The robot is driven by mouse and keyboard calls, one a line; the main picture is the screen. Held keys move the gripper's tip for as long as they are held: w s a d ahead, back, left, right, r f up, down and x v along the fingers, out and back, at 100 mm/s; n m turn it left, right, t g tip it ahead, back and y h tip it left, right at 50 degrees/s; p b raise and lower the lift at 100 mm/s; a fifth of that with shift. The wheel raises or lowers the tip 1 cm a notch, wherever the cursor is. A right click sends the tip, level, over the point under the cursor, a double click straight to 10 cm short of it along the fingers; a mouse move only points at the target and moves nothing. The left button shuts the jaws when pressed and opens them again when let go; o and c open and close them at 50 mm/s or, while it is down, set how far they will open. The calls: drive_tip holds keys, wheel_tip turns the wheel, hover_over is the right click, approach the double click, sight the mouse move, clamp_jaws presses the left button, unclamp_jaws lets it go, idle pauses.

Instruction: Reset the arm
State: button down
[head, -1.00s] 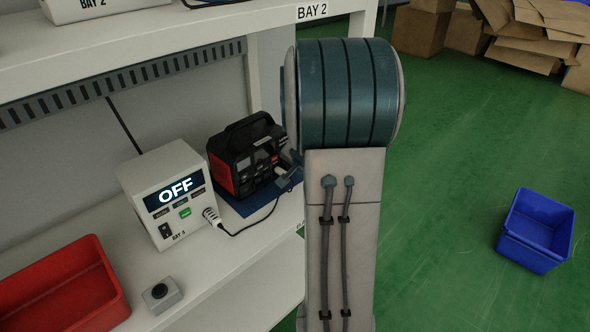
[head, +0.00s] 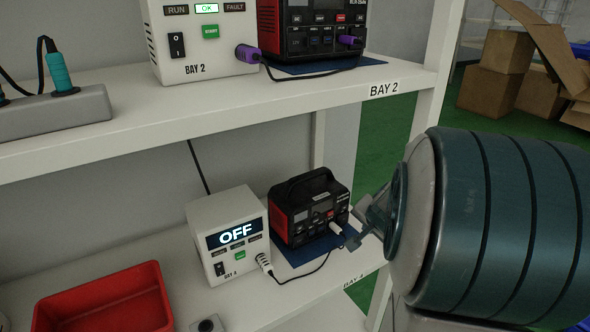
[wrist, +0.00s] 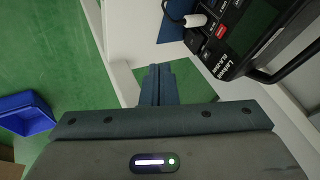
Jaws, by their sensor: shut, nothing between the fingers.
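My gripper (head: 362,212) shows in the head view at the right of the lower shelf, partly hidden by my large arm joint. In the wrist view my gripper (wrist: 157,72) has its two blue-grey fingers together, shut and empty. It is beside a black and red power unit (head: 309,212), which stands on a blue mat on the lower shelf. The unit also shows at the upper right of the wrist view (wrist: 235,35). A white plug is in its front, and the fingers look apart from it.
A white box reading OFF (head: 228,238) stands left of the unit, joined to it by a cable. A red bin (head: 105,300) is at lower left. The upper shelf (head: 250,110) overhangs these. A blue bin (wrist: 25,113) sits on open green floor.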

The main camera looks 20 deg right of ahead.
drive_tip(key=shift+a, duration=0.1)
drive_tip(key=a+r+n+y+p, duration=0.2)
drive_tip(key=a+r+n+p, duration=0.3)
drive_tip(key=a, duration=0.4)
drive_tip(key=s+a+r+n+g+p, duration=0.4)
drive_tip(key=s+a+r+n+p, duration=0.3)
drive_tip(key=s+a+r, duration=0.3)
drive_tip(key=s+a, duration=0.3)
drive_tip(key=shift+s+r+n+y, duration=0.15)
drive_tip(key=shift+s+n+y, duration=0.15)
drive_tip(key=shift+s+n, duration=0.1)
drive_tip(key=shift+a, duration=0.15)
